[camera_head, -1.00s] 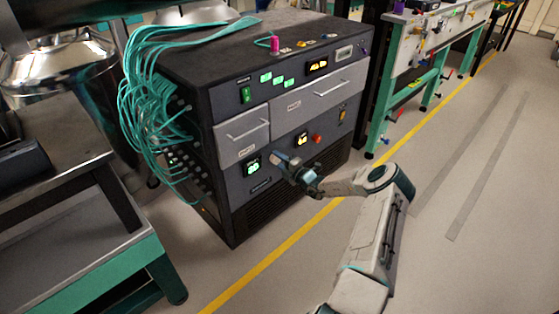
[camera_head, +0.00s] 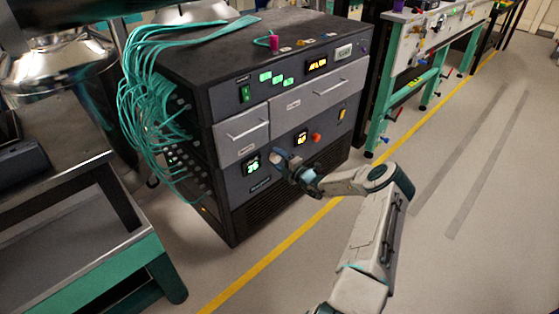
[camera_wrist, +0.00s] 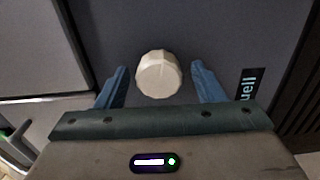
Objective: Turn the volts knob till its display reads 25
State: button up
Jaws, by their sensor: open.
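A cream, faceted round knob (camera_wrist: 159,74) stands out from the dark panel in the wrist view. My gripper (camera_head: 281,163) is at the front of the dark cabinet (camera_head: 240,209). Its blue fingers are open, one on each side of the knob, with visible gaps between them and it. In the head view my gripper largely covers the knob. A green-lit display (camera_head: 252,163) sits just left of my gripper; its small digits look like 26 but are blurred. No label naming the knob is readable.
An orange-lit display (camera_head: 301,138) and a red button (camera_head: 316,137) are right of and above my gripper. Drawers with bar handles (camera_head: 248,131) are above it. Teal cables (camera_head: 140,95) hang at the cabinet's left side. Open floor (camera_head: 455,190) lies to the right.

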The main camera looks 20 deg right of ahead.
jog(key=p+v, duration=0.3)
jog(key=v, duration=1)
jog(key=shift+s+d, duration=0.15)
jog(key=shift+s, duration=0.2)
jog(key=s+a+r+n+g+y+p, duration=0.1)
jog(key=s+a+r+n+g+p, duration=0.3)
jog(key=a+r+n, duration=0.45)
jog(key=s+a+r+n+g+y+p, duration=0.1)
jog(key=a+r+n+g+y+p, duration=0.1)
jog(key=a+r+n+g, duration=0.45)
jog(key=s+a+r+n+g+y+p, duration=0.1)
jog(key=s+a+r+n+g+p, duration=0.25)
jog(key=a+r+n, duration=0.6)
jog(key=s+r+n+h+p, duration=0.5)
jog(key=s+r+n, duration=0.6)
jog(key=r, duration=0.3)
jog(key=s+a+r+n+h+p, duration=0.1)
jog(key=s+r+n+h+p, duration=0.4)
jog(key=s+r+n, duration=0.7)
notch_tip(320, 180, up, 3)
jog(key=shift+s+a+f+n+p, duration=0.2)
jog(key=shift+a+n+p, duration=0.15)
jog(key=shift+n+p, duration=0.7)
